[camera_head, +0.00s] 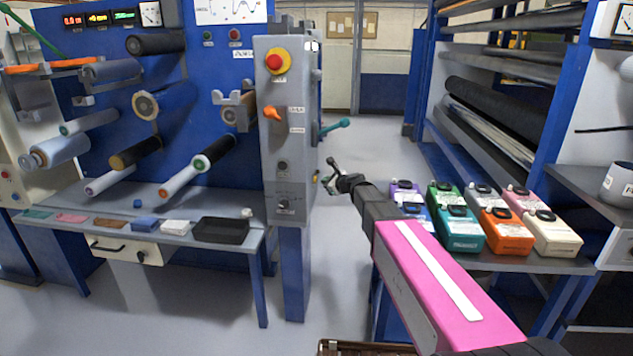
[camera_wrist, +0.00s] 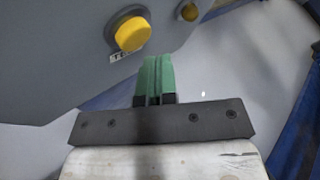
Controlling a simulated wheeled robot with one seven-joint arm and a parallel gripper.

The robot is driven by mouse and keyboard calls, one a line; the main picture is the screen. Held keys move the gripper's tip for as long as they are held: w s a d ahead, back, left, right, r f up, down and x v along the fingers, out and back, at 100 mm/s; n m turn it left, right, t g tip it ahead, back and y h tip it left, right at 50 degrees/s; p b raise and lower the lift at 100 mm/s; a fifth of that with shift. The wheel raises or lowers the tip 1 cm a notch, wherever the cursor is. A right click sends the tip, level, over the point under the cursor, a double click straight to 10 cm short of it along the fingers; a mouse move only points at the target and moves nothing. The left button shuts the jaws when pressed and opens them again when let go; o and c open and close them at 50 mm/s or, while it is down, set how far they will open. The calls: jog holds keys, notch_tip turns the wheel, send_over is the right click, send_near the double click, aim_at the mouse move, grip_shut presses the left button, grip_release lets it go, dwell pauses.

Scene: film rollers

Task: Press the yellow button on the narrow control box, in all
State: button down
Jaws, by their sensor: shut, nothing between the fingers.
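The narrow control box (camera_head: 285,130) is a tall grey box on a blue post, left of my arm in the head view. In the wrist view the yellow button (camera_wrist: 132,34) is a round cap in a dark collar on a grey face of the box, with a small label partly hidden under it. My gripper (camera_wrist: 158,75) has green fingers, shut together and empty. Their tips show just below and right of the button in the picture; the distance between them is hard to judge. In the head view my gripper (camera_head: 329,177) is beside the box's right side.
The box front carries a red mushroom button (camera_head: 275,61) and an orange knob (camera_head: 273,113). A teal lever (camera_head: 335,126) juts out above my gripper. Several coloured cases (camera_head: 500,238) stand on a shelf to the right. A small yellow-brown round part (camera_wrist: 189,11) is near the yellow button.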

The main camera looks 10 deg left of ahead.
jog(key=shift+a, duration=0.1)
dwell(0.7)
jog(key=shift+a, duration=0.35)
jog(key=shift+a, duration=0.45)
dwell(1.0)
jog(key=shift+d, duration=0.85)
jog(key=shift+d, duration=0.1)
jog(key=d, duration=0.5)
jog(key=shift+s+a, duration=0.1)
jog(key=shift+s, duration=0.05)
dwell(0.6)
